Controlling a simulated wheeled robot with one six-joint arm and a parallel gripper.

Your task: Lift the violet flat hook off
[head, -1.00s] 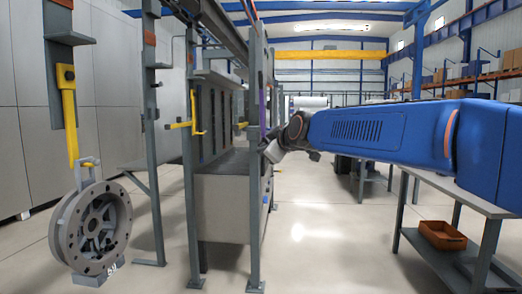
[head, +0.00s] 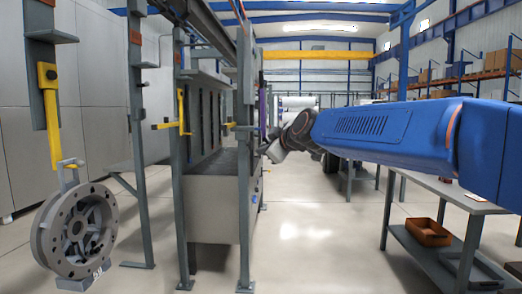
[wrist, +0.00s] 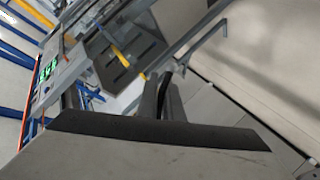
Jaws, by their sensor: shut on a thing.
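The violet flat hook (head: 262,106) shows in the head view as a thin upright strip just right of the near grey post, partly hidden by that post. My gripper (head: 266,152) is at the strip's lower end, at the end of my blue arm. It is shut on the hook, though the grip itself is small and partly hidden in the head view. In the wrist view the dark fingers of my gripper (wrist: 168,88) are close together, and no violet shows there.
Grey posts (head: 245,200) and a cabinet (head: 212,210) stand left of my gripper. A yellow hook (head: 50,110) hangs at far left above a round grey flanged part (head: 75,232). A bench (head: 430,190) with an orange bin (head: 428,232) stands right. Floor between is clear.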

